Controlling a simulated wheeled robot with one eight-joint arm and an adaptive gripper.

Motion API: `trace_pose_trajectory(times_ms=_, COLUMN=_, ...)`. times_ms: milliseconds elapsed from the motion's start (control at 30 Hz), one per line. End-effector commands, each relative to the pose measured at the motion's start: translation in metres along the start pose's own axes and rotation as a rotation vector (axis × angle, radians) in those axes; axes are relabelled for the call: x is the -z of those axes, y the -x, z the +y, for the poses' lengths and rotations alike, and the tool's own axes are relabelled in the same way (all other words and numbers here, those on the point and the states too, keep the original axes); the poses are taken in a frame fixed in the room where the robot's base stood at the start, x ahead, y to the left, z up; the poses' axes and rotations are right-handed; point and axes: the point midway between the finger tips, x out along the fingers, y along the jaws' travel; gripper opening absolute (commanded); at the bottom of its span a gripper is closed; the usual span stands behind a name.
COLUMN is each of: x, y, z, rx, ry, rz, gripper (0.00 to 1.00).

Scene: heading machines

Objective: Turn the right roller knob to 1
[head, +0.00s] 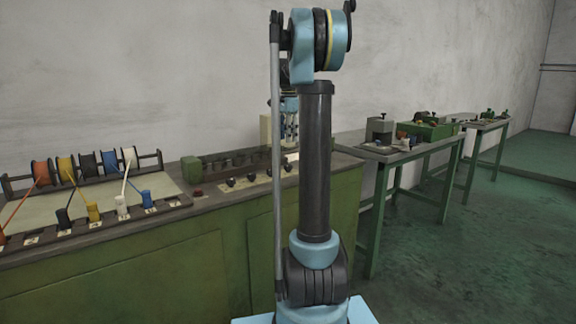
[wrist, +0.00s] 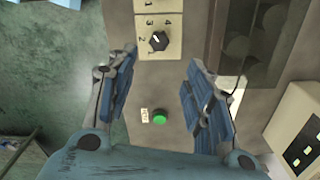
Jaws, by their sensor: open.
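In the wrist view a black knob (wrist: 159,40) sits on a cream plate printed with numbers around it. It has a pale pointer mark, and I cannot tell surely which number it points to. The label naming the knob does not show, so I cannot tell whether it is the right roller knob. My gripper (wrist: 160,66) is open and empty, its two blue-padded fingers apart on either side below the knob, not touching it. In the head view my gripper (head: 289,128) is partly hidden behind my own arm, above the green bench.
A green button (wrist: 159,118) with a small label lies between the fingers in the wrist view. A dark roller housing (wrist: 245,40) stands to the right. In the head view, a rack of coloured spools (head: 85,165) stands left and green tables (head: 395,155) stand right.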

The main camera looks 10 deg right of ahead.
Motion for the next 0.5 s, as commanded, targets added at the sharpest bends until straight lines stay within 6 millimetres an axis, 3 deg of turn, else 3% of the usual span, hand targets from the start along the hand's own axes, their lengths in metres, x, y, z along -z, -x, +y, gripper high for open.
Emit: trace_pose_trajectory(times_ms=500, x=0.0, y=-0.09, z=0.0, rx=0.0, ry=0.001, rz=0.0, gripper=0.47)
